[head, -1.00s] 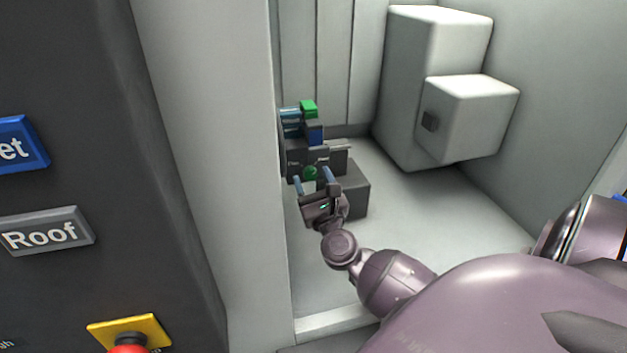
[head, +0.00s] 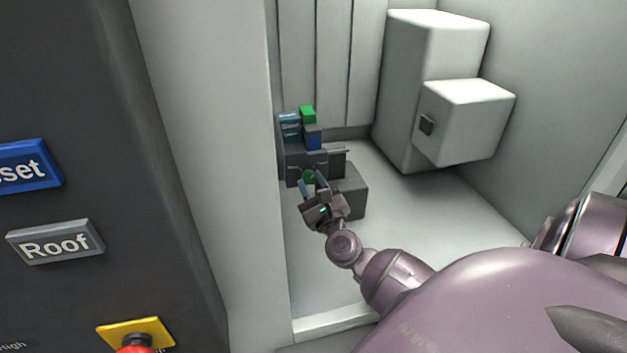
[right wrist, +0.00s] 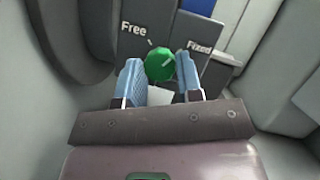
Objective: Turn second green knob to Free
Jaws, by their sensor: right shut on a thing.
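A green knob (head: 309,176) sits on the front of a dark grey block inside the machine. In the right wrist view the round green knob (right wrist: 159,66) lies between the labels "Free" (right wrist: 133,29) on the left and "Fixed" (right wrist: 199,46) on the right. A faint light mark shows on its face; I cannot tell surely which label it points to. My right gripper (head: 314,181) is shut on this knob, one blue finger on each side, as the right wrist view also shows (right wrist: 158,63). My left gripper is in no view.
A white box unit (head: 465,120) stands on the back right. A grey block (head: 351,190) is beside the gripper. A pale door post (head: 205,150) and a dark panel with "Roof" (head: 55,242) and a red-and-yellow button (head: 136,335) stand at the left. The pale floor (head: 430,215) is clear.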

